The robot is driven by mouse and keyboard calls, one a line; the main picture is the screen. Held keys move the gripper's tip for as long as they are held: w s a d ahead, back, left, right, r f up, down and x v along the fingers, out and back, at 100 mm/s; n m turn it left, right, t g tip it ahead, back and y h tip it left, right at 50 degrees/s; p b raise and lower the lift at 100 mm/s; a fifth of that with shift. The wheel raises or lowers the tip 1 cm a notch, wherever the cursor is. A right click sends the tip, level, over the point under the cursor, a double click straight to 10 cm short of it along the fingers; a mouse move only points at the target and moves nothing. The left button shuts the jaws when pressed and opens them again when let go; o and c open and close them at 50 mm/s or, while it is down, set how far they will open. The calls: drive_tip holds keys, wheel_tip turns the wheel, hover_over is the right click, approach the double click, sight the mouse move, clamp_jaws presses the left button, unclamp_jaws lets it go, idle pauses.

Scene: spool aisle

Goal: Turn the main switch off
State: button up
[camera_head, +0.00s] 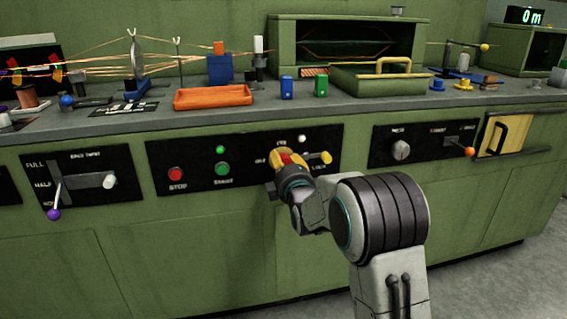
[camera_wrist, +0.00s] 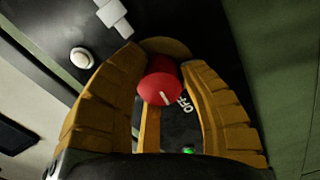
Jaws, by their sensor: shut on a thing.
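The main switch is a red rotary knob (camera_wrist: 160,84) with a short white mark, in the wrist view, before a round yellow plate (camera_wrist: 166,47). The mark sits on the side of the OFF lettering (camera_wrist: 185,104); whether it lines up exactly, I cannot tell. My gripper (camera_wrist: 162,62) has its yellow fingers around the knob, one on each side, shut on it. In the head view my gripper (camera_head: 284,160) is at the middle black panel (camera_head: 245,155) and mostly hides the knob.
On the same panel are a red STOP button (camera_head: 176,174), a green START button (camera_head: 222,169), a lit green lamp (camera_head: 220,149) and a yellow knob (camera_head: 326,158) close right of my gripper. Above, the worktop carries an orange tray (camera_head: 213,97) and small blocks.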

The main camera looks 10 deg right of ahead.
drive_tip(key=shift+r+n, duration=0.2)
drive_tip(key=shift+n, duration=0.4)
drive_tip(key=o, duration=1.2)
drive_tip(key=shift+f, duration=0.2)
drive_tip(key=s, duration=1.2)
